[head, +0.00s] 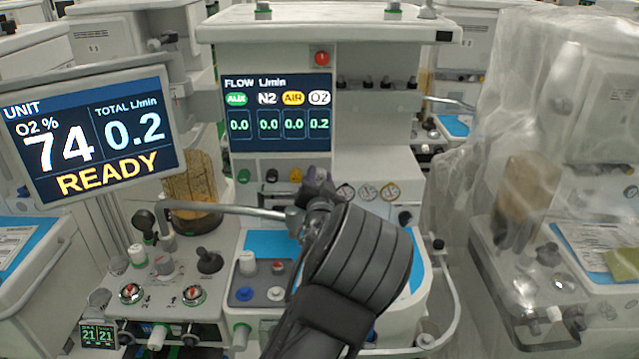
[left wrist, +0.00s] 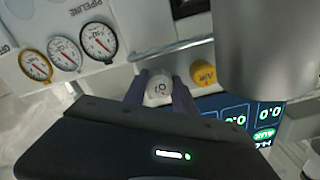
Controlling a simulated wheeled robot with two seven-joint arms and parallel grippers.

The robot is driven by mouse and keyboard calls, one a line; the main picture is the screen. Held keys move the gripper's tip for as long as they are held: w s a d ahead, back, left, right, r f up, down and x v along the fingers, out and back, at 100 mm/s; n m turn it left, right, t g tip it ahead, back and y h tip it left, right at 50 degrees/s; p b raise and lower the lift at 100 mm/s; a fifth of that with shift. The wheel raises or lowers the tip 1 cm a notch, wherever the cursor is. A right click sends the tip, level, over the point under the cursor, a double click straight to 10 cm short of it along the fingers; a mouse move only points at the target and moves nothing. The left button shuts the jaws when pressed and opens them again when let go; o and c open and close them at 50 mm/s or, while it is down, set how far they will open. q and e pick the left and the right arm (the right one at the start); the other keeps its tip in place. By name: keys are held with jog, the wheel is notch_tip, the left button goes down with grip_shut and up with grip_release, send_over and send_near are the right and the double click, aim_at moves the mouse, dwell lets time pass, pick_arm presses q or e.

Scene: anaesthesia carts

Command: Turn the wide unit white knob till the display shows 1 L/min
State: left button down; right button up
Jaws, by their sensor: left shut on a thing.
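The wide unit (head: 400,30) stands in the middle of the head view. Its flow display (head: 278,112) reads AUX 0.0, N2 0.0, AIR 0.0 and O2 0.2. Below it is a row of knobs. The white knob marked O2 (left wrist: 158,90) sits between the two fingers of my left gripper (left wrist: 159,93), which is shut on it. In the head view my left gripper (head: 317,183) is at the right end of the knob row, and my wrist and arm hide most of the white knob. My right gripper is not in view.
A side screen (head: 100,135) reads O2 74 %, total 0.2 L/min, READY. Green (head: 243,176), black (head: 271,176) and yellow (head: 295,175) knobs stand left of my gripper. Gauges (head: 367,192) are to the right. A metal bar (head: 230,210) runs across below. A plastic-covered cart (head: 545,130) stands at right.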

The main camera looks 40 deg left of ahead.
pick_arm(q)
jog(key=n+b, duration=0.3)
jog(key=n, duration=0.1)
jog(key=shift+f, duration=0.15)
jog(key=shift+n+b, duration=0.5)
jog(key=shift+n, duration=0.3)
jog(key=c, duration=1.3)
grip_release()
jog(key=v, duration=0.7)
jog(key=shift+s+d, duration=0.25)
jog(key=shift+s, duration=0.05)
jog(key=shift+r, duration=0.2)
